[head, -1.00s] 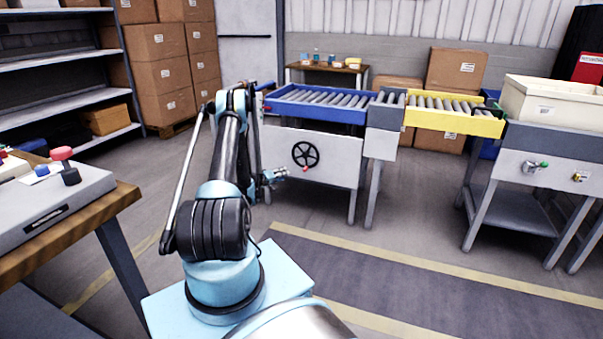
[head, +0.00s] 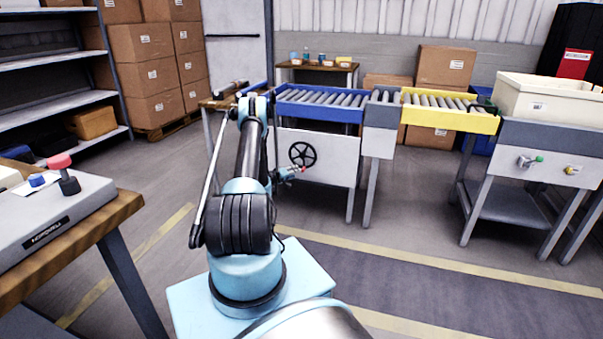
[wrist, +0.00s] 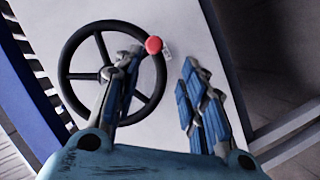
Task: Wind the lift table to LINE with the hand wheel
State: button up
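The lift table, a blue-framed roller bed (head: 322,112) on a white-panelled stand, is at centre back in the head view. A black spoked hand wheel (head: 302,154) is on its front panel. In the wrist view the wheel (wrist: 84,76) fills the left half, its red knob (wrist: 153,45) at the upper right of the rim. My gripper (head: 291,173) is just in front of the wheel's lower part. In the wrist view my gripper (wrist: 160,78) is open and empty, the left finger overlapping the wheel and the right finger beyond its rim. Contact cannot be told. No LINE mark is readable.
A yellow roller section (head: 448,118) joins the lift table on the right, then a grey stand (head: 530,165) with a cream bin (head: 545,100). A wooden bench (head: 60,240) with a grey console is at left. The floor in front of the lift table is clear.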

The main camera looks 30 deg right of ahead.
jog(key=shift+x, duration=2.95)
